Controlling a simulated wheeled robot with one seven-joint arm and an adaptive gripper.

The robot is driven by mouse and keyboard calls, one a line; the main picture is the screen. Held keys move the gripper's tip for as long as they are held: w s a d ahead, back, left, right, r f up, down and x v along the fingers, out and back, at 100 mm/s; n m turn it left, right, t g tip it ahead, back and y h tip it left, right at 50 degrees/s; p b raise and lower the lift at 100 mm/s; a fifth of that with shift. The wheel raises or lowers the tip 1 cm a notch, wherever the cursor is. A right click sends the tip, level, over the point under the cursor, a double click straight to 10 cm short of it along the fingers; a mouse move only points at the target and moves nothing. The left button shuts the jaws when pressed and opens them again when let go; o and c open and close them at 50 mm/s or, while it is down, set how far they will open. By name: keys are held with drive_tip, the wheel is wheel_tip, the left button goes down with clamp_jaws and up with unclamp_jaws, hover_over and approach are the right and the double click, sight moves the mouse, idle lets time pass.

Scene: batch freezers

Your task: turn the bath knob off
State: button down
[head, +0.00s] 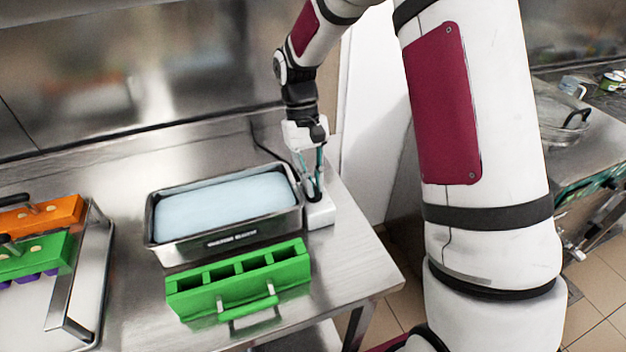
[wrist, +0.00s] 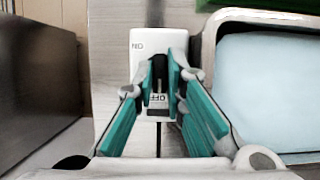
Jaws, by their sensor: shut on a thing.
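The bath (head: 170,243) is a steel tub of pale blue liquid on the steel table. My gripper (head: 314,188) reaches down onto this box. In the wrist view its teal fingers (wrist: 160,72) are shut on the dark knob (wrist: 159,76), one finger on each side.
A green mould (head: 240,284) with open slots lies in front of the bath. Orange (head: 45,217) and green (head: 38,262) moulds lie at the left by a metal rack (head: 72,280). The table's right edge is close to the control box.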

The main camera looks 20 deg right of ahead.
drive_tip(key=c, duration=1.6)
unclamp_jaws()
drive_tip(key=shift+s+f, duration=0.2)
drive_tip(key=shift+f, duration=0.05)
drive_tip(key=shift+c, duration=0.2)
drive_tip(key=shift+w+r, duration=0.1)
drive_tip(key=shift+r, duration=0.05)
drive_tip(key=v, duration=1.1)
drive_tip(key=shift+w+r, duration=0.25)
drive_tip(key=shift+r, duration=0.1)
drive_tip(key=s+r+t, duration=0.5)
drive_tip(key=s+r, duration=0.5)
drive_tip(key=s, duration=0.3)
drive_tip(key=s+t, duration=0.4)
drive_tip(key=s, duration=0.8)
drive_tip(key=shift+s+d+f+t, duration=0.25)
drive_tip(key=shift+d+f+t, duration=0.05)
drive_tip(key=shift+f, duration=0.2)
